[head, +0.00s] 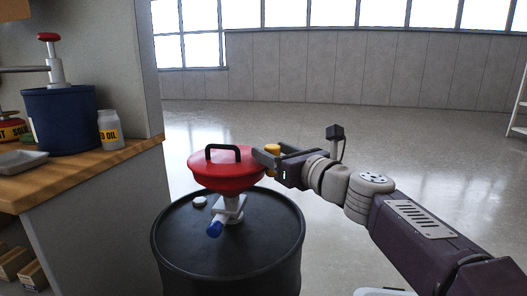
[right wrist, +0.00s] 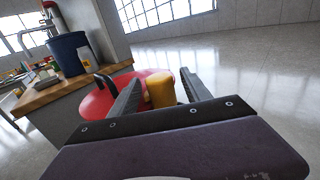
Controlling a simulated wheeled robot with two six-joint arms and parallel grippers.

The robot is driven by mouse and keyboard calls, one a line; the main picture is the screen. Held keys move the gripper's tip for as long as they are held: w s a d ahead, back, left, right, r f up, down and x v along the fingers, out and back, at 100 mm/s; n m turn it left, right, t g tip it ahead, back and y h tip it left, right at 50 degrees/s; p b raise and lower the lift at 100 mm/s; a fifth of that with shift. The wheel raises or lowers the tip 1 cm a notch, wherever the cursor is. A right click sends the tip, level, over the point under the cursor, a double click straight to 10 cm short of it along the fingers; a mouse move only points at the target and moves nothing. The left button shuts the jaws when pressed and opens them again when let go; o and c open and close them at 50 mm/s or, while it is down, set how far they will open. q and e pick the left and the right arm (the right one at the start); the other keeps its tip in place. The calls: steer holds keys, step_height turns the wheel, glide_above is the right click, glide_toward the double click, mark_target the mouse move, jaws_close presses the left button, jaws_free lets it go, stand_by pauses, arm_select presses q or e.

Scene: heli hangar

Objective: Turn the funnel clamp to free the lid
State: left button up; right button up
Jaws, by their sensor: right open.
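A red funnel lid (head: 227,170) with a black handle (head: 223,151) sits on a funnel on top of a black drum (head: 270,222). A yellow clamp (head: 272,151) is at the right edge of the red lid. My right gripper (head: 268,157) is at the clamp, coming from the right. In the right wrist view, the yellow clamp (right wrist: 160,89) lies between the two open fingers, and the red lid (right wrist: 97,104) is behind and left of it. I cannot tell whether the fingers touch the clamp. My left gripper is not in view.
A blue valve handle (head: 214,229) and a white cap (head: 200,201) are on the drum top. A wooden bench (head: 90,168) at left holds a blue bucket (head: 58,121), a white oil bottle (head: 109,130) and a tray (head: 22,160). The floor behind is clear.

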steer(key=x, duration=0.3)
steer(key=shift+w+a, duration=0.1)
steer(key=shift+w, duration=0.1)
jaws_close()
